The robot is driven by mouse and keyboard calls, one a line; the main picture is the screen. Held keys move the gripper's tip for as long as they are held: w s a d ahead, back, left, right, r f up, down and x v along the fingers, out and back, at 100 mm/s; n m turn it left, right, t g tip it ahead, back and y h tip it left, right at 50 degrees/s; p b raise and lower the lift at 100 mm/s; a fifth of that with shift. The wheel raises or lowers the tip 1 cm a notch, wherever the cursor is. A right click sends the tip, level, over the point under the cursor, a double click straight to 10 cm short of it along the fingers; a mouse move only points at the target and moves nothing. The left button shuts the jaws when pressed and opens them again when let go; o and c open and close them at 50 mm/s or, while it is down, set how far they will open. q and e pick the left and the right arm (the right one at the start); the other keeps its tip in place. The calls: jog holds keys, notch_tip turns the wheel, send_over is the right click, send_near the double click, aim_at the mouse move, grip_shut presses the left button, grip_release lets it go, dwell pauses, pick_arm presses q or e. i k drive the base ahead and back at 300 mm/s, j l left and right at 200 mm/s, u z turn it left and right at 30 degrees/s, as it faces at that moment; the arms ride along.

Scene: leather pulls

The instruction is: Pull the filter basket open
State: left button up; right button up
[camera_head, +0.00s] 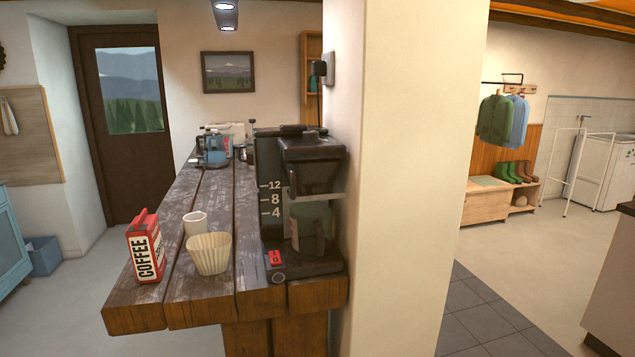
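A black drip coffee maker (269,188) stands at the right front end of the wooden counter, beside the white pillar. Its dark filter basket (313,174) sits under the top, above the carafe (311,228). The basket looks closed, flush with the housing. A red switch (276,258) is on the base. A paper filter (209,254), a white cup (196,223) and a red coffee box (146,247) stand left of the machine. Neither of my grippers shows in the head view.
The wooden counter (204,308) has a bare front edge. The pillar (404,180) stands close against the machine's right side and limits room there. More items (213,149) stand farther back on the counter. Open floor lies to the left and right.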

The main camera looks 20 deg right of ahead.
aim_at(311, 180)
jog(key=i+j, duration=0.25)
jog(key=j+z, duration=0.15)
jog(key=z, duration=1.5)
